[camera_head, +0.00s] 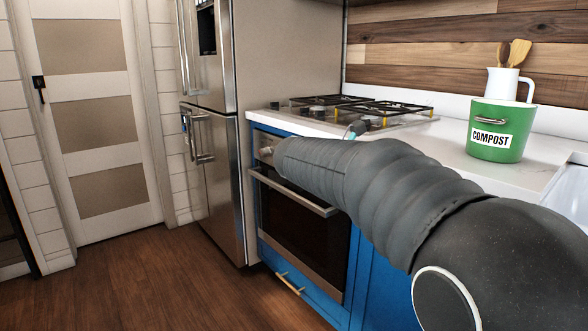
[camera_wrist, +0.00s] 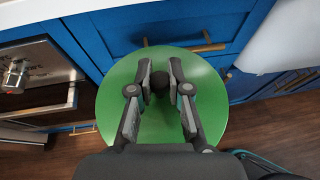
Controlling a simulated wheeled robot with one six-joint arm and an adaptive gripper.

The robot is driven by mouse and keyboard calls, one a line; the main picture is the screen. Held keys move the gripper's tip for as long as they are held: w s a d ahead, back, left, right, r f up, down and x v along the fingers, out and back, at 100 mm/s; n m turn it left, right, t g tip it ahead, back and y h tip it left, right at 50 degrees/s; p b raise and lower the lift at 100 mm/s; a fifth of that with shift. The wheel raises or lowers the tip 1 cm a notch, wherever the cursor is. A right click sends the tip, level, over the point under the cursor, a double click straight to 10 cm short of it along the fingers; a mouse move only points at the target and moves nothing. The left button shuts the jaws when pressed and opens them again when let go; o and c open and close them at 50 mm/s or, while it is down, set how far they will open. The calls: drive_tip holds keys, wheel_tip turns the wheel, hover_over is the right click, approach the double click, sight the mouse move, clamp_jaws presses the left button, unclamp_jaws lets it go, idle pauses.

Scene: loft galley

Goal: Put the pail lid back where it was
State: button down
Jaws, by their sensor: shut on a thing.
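The round green pail lid (camera_wrist: 212,105) fills the middle of the wrist view, with its dark knob (camera_wrist: 160,81) at the centre. My gripper (camera_wrist: 160,76) is shut on the knob, and the lid hangs in front of the blue cabinets, above the floor. The green pail (camera_head: 494,133), labelled COMPOST, stands upright on the counter at the right of the head view. Its top shows no green lid.
The white counter (camera_head: 440,147) is clear left of the pail. A gas hob (camera_head: 345,108) and oven (camera_head: 300,207) are farther left.

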wheel_tip(320, 180, down, 33)
drive_tip(key=s+a+n+t+y, duration=0.1)
drive_tip(key=a+n+t+y, duration=0.1)
drive_tip(key=n+t+y, duration=0.4)
drive_tip(key=shift+s+n+y, duration=0.25)
drive_tip(key=shift+n+y, duration=0.65)
drive_tip(key=shift+n, duration=0.4)
